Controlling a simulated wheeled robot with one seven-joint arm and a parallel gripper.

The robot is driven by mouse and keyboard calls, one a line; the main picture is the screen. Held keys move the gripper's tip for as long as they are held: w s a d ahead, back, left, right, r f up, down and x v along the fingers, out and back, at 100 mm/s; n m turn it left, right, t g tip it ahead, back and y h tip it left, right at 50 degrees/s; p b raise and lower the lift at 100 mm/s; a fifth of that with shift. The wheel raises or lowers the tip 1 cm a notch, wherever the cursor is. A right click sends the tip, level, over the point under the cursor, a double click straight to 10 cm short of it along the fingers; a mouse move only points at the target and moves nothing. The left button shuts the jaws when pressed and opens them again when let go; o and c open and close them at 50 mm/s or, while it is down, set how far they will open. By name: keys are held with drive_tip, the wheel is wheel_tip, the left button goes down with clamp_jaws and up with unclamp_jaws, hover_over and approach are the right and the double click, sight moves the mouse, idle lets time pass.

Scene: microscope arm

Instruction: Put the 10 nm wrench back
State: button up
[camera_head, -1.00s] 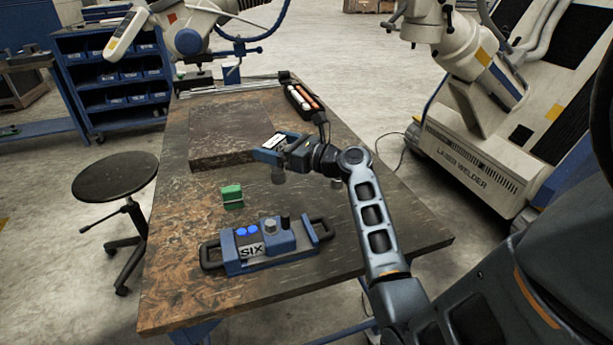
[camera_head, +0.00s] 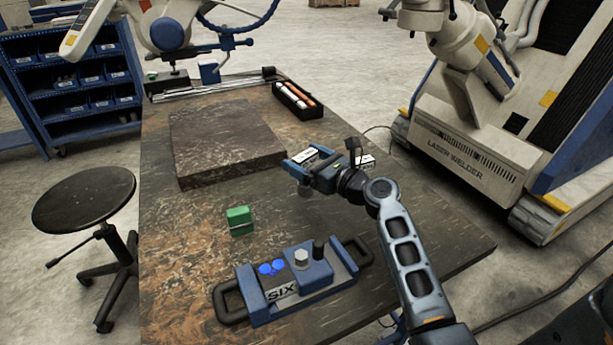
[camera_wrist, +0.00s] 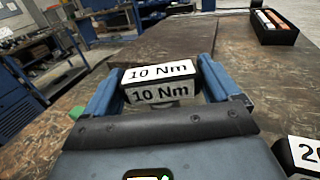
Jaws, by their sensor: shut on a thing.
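The 10 Nm wrench (camera_wrist: 160,83), a dark block with white "10 Nm" labels, sits between the two blue fingers of my gripper (camera_wrist: 158,85). In the head view my gripper (camera_head: 306,158) is shut on it above the table, right of the dark raised slab. The wrench's lower part is mostly hidden in the wrist view. A black tray (camera_head: 290,105) with white and orange cylinders lies at the far right of the table. It also shows at top right in the wrist view (camera_wrist: 289,38).
A second labelled block, starting with "20" (camera_wrist: 305,152), is right of my gripper. A blue fixture marked SIX (camera_head: 318,287) and a green block (camera_head: 239,217) are nearer on the table (camera_head: 190,260). The slab (camera_head: 225,140) is mostly bare. A stool (camera_head: 84,200) stands left.

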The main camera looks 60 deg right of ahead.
drive_tip(key=shift+f+b, duration=0.45)
drive_tip(key=shift+f, duration=1.35)
drive_tip(key=shift+f, duration=0.1)
drive_tip(key=o, duration=1.1)
drive_tip(key=shift+f, duration=0.1)
drive_tip(key=shift+s+a, duration=0.1)
drive_tip(key=shift+s, duration=0.05)
drive_tip(key=b+v, duration=0.1)
drive_tip(key=v, duration=1)
drive_tip(key=shift+s, duration=0.35)
drive_tip(key=shift+a, duration=0.1)
